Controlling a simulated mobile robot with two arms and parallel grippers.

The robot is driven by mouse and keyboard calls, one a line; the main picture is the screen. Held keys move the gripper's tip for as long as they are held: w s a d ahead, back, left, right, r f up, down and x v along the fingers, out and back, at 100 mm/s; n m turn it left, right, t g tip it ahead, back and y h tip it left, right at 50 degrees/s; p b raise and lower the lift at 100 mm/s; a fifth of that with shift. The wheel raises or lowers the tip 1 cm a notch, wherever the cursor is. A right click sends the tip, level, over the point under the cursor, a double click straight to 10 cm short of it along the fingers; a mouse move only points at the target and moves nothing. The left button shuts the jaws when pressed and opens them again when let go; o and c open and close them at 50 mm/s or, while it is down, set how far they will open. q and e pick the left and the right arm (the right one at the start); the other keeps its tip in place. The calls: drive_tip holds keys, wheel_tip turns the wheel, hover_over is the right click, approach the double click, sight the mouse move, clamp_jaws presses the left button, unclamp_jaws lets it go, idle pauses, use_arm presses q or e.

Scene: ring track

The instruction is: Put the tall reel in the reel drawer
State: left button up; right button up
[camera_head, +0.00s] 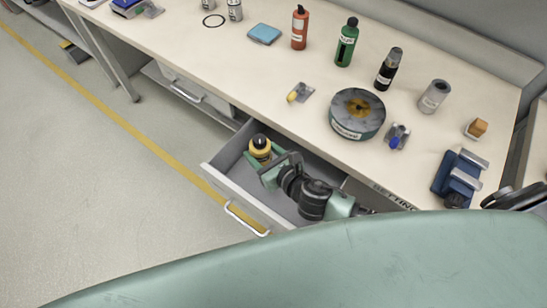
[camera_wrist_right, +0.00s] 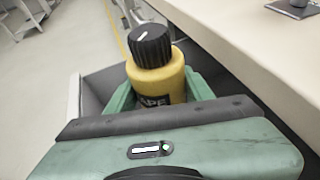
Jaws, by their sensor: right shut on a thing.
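My right gripper (camera_head: 262,162) is shut on a yellow, bottle-shaped thing (camera_head: 260,148) with a black ribbed cap. It stands roughly upright between the fingers, inside or just above the open drawer (camera_head: 285,203); I cannot tell whether it touches the floor. It also shows in the right wrist view (camera_wrist_right: 168,82), with a partly hidden label ending in "APE". A grey cylinder (camera_head: 435,96) with a hole in its top stands on the bench; I cannot tell which is called the tall reel.
The bench (camera_head: 225,62) holds a round grey tin (camera_head: 357,114), a red bottle (camera_head: 300,27), a green bottle (camera_head: 346,42), a black bottle (camera_head: 388,69) and a blue clamp-like device (camera_head: 460,178). The bench edge runs close beside my right gripper. The floor left of the drawer is clear.

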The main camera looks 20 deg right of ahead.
sight(262, 163)
wheel_tip(262, 163, down, 6)
drive_tip(key=shift+d+f+b, duration=0.1)
drive_tip(key=shift+b, duration=0.85)
drive_tip(key=w+d, duration=0.1)
drive_tip(key=w+d+f, duration=0.1)
drive_tip(key=d, duration=0.1)
drive_tip(key=shift+w+f, duration=0.1)
drive_tip(key=shift+w, duration=0.15)
drive_tip(key=shift+f, duration=0.1)
